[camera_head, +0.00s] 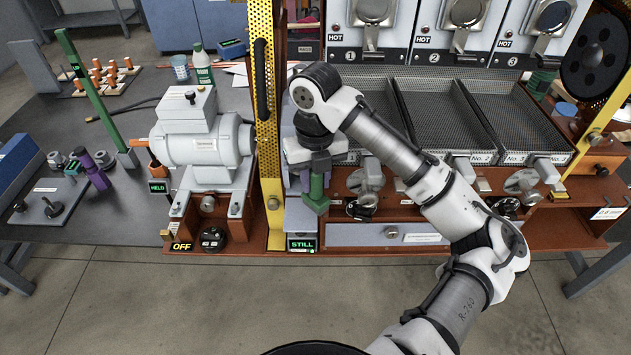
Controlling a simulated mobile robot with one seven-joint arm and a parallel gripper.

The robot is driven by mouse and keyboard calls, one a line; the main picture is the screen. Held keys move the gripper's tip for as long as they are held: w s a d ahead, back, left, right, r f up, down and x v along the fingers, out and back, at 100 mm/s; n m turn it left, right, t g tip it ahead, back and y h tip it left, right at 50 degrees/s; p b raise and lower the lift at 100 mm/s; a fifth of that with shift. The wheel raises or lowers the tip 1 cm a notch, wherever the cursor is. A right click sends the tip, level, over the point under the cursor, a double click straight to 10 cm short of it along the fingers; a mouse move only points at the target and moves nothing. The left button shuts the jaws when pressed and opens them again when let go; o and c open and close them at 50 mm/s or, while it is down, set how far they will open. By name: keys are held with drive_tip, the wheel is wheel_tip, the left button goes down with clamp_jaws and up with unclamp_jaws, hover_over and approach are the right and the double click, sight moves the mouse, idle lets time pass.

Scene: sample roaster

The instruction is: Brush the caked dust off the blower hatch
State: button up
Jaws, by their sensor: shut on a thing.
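My gripper (311,168) hangs in front of the roaster, just right of the yellow perforated guard (268,120). It is shut on a green block-like thing (316,196) pointing downward; I cannot tell whether this is the brush. A bit of purple shows beside the gripper. A white motor-like machine (205,150) with a box on top stands left of the guard; it may be the blower. I cannot make out the hatch or its dust for certain; my arm and gripper hide part of the roaster front.
Signs read HELD (158,187), OFF (181,246) and STILL (301,245). Mesh trays (446,115) lie right of my gripper, partly behind my arm. A green post (95,95), a purple-topped tool (93,170) and a green-white bottle (202,66) stand left.

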drive_tip(key=shift+r, duration=0.2)
drive_tip(key=shift+r, duration=1.5)
drive_tip(key=shift+f, duration=0.1)
